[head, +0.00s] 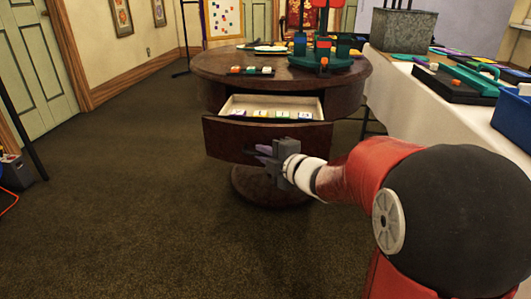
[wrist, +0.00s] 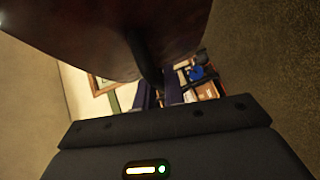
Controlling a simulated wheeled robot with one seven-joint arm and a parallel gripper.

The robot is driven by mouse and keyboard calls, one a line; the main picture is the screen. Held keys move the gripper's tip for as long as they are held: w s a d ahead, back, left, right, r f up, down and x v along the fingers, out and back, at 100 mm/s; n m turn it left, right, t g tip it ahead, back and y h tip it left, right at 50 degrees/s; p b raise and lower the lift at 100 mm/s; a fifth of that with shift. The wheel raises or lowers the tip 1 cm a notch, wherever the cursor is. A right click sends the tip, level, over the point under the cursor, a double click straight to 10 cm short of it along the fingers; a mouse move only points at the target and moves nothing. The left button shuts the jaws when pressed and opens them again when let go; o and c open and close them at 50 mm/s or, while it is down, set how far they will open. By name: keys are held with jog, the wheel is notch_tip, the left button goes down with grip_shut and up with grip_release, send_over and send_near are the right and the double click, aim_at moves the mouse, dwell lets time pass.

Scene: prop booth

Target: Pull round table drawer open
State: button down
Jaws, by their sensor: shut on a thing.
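The round table (head: 220,66) is dark wood on a central pedestal. Its drawer (head: 225,138) is pulled out, with the pale inside showing behind the curved front. Several small coloured blocks lie in the drawer. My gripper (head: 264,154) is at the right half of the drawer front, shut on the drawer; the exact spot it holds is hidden. In the wrist view, a dark curved wooden surface (wrist: 95,35) fills the top, close to my gripper.
A white-covered table (head: 400,95) stands at the right with a grey metal box (head: 402,30), a blue bin (head: 513,118) and trays. A green stand (head: 320,58) and small blocks sit on the round table.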

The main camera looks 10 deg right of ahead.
jog(key=shift+s+a, duration=0.2)
jog(key=shift+s, duration=0.6)
jog(key=c, duration=1.5)
grip_release()
jog(key=v, duration=0.7)
jog(key=shift+s+d+p, duration=0.2)
jog(key=shift+s+p, duration=0.15)
jog(key=shift+p, duration=0.1)
jog(key=shift+r, duration=0.1)
